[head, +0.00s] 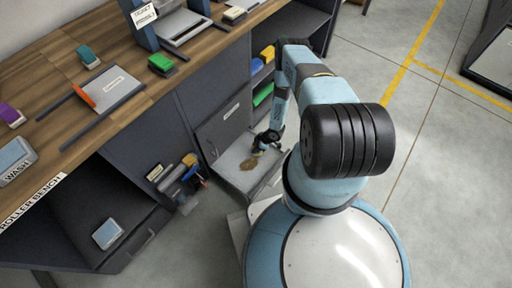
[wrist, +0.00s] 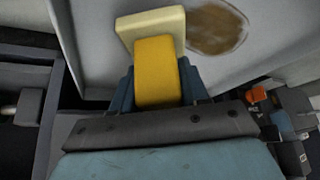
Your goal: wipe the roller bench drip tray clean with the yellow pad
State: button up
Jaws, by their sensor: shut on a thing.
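The drip tray (head: 232,168) is a pale grey, low tray near the floor, sticking out below a grey cabinet door. A brown stain (head: 249,165) lies on it, and the stain also shows in the wrist view (wrist: 216,28) just right of the pad. My gripper (head: 264,143) is over the tray's far right part. In the wrist view, my gripper (wrist: 156,92) is shut on the yellow pad (wrist: 156,72), which has a yellow grip and a cream face. The pad is beside the stain; I cannot tell whether it touches the tray.
A holder with several tools (head: 180,178) stands left of the tray. The wooden bench top (head: 60,120) carries coloured blocks and a plate. A grey-blue box (head: 107,233) sits in the open bay at lower left. Shelves with coloured items (head: 263,94) are behind my arm. Open floor lies right.

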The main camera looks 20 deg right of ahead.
jog(key=shift+f, duration=0.9)
dwell(0.6)
jog(key=shift+s+a+r, duration=0.1)
jog(key=shift+s+a, duration=0.45)
jog(key=shift+a, duration=0.25)
jog(key=shift+s+a, duration=0.55)
jog(key=shift+a, duration=0.25)
jog(key=shift+s+a, duration=0.55)
jog(key=shift+a, duration=0.3)
jog(key=shift+s+a, duration=0.55)
jog(key=shift+a, duration=0.25)
jog(key=shift+s+a, duration=0.5)
jog(key=shift+a, duration=0.3)
jog(key=shift+s+a, duration=0.5)
jog(key=shift+a, duration=0.25)
jog(key=shift+s+a, duration=0.1)
